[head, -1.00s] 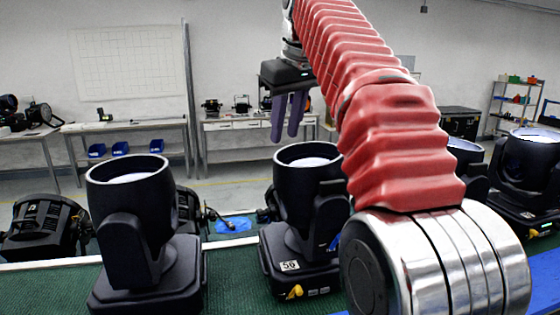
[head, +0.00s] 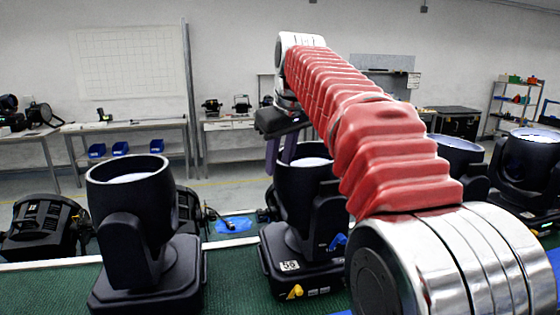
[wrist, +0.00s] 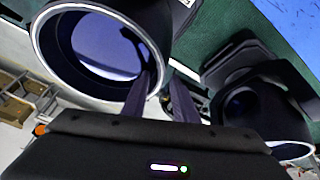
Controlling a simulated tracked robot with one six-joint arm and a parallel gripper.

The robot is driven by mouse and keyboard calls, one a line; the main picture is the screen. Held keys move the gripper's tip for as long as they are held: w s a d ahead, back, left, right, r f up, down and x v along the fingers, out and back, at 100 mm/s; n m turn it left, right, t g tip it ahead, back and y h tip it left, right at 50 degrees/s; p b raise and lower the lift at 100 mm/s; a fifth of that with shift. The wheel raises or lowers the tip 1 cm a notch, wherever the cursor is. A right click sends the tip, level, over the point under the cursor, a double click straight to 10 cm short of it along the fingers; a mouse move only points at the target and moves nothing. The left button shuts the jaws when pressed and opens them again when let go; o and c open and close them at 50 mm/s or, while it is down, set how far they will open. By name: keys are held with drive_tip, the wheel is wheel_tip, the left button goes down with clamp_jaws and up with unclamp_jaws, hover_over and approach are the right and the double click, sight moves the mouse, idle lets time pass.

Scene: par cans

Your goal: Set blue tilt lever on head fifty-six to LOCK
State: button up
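The moving head labelled 56 (head: 282,247) stands upright on the green bench, its round barrel pointing up. Its blue lever (head: 337,242) shows on the right side of the yoke; whether it sits at LOCK is too small to tell. A yellow lever (head: 295,292) is low on its base. My gripper (head: 280,165) is in front of the barrel's upper rim, its fingers pointing down, apart and empty. In the wrist view the fingers (wrist: 160,92) overlap the rim of a round barrel (wrist: 150,60); contact cannot be told. The blue lever does not show there.
Another moving head (head: 135,225) stands to the left, and more (head: 525,170) stand to the right, partly behind my arm. A blue patch (head: 232,225) lies behind the bench. Green bench surface (head: 235,285) is clear between the left head and head 56.

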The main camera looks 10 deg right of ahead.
clamp_jaws()
idle(1.4)
